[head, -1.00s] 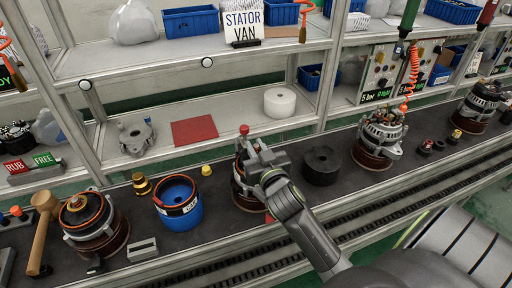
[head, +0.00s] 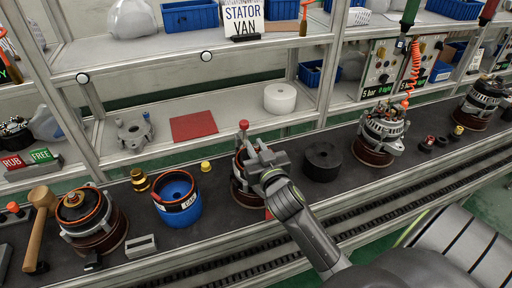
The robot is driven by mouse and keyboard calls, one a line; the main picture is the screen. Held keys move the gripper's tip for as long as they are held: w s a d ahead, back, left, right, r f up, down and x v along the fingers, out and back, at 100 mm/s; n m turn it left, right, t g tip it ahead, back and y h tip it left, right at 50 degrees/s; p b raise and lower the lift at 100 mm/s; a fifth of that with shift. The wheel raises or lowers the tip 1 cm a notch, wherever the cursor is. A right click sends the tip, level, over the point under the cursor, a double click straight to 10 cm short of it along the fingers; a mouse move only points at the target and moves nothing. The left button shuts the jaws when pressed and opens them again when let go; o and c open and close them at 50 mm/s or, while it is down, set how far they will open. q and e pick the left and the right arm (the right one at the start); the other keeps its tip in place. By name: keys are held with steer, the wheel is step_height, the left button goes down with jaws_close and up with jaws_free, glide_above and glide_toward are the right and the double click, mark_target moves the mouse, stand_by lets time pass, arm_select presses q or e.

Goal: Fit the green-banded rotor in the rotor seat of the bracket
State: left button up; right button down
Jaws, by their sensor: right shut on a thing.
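My right gripper (head: 258,160) is over a round brown-and-metal unit (head: 238,190) on the dark bench, in the middle of the head view. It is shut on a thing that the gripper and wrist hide. A red knob (head: 244,125) stands up just behind the gripper. The unit looks like the bracket on its round base, but my wrist covers its front and right side. I cannot make out the rotor seat or any green band. My left gripper is not in view.
A blue tub (head: 179,209) and a small yellow piece (head: 206,166) are left of the unit. A black cylinder (head: 321,162) stands close on its right. A mallet (head: 40,218) and another assembly (head: 90,222) are further left. Shelf posts (head: 95,128) rise behind.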

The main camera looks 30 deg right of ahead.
stand_by(0.3)
steer(key=c, duration=1.3)
jaws_free()
steer(key=shift+s+a, duration=0.1)
steer(key=shift+o, duration=0.2)
steer(key=shift+f+b, duration=0.3)
steer(key=shift+f, duration=0.3)
steer(key=b+v, duration=0.2)
steer(key=v, duration=1.5)
steer(key=shift+s+r, duration=0.15)
steer(key=shift+r, duration=0.3)
steer(key=shift+a, duration=0.1)
